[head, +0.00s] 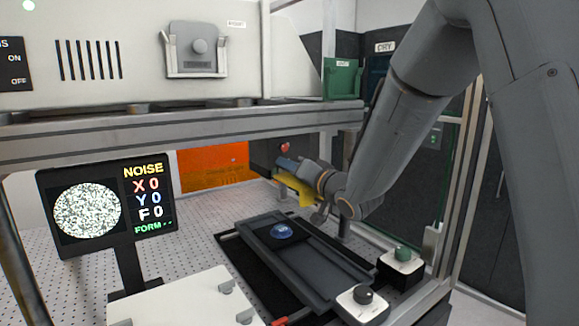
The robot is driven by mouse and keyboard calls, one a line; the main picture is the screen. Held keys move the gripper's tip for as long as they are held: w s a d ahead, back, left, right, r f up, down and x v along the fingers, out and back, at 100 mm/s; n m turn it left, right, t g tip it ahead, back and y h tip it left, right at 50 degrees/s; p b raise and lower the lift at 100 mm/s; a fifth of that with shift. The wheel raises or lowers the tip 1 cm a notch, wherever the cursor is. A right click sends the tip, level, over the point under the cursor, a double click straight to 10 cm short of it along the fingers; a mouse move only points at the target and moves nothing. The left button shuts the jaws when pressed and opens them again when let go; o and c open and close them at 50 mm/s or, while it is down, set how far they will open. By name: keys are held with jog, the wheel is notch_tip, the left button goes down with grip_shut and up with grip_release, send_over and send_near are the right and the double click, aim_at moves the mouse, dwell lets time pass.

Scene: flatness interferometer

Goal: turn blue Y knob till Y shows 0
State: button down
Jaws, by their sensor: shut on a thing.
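The display (106,205) at left reads NOISE, with X 0, Y 0, F 0 and FORM with dashes, beside a round speckled picture. My gripper (286,164) reaches left from the arm to the dark block behind the stage, just below a small red knob (285,147). It is shut at the spot where the blue Y knob appears to be. The knob itself is hidden or too small to make out between the fingers.
A dark tray (325,268) holding a blue disc (282,231) lies below my gripper. A shelf beam (180,137) crosses above. An orange panel (212,167) stands behind.

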dwell(0.5)
jog(key=c, duration=1.5)
grip_release()
jog(key=shift+c, duration=0.2)
jog(key=shift+f, duration=0.1)
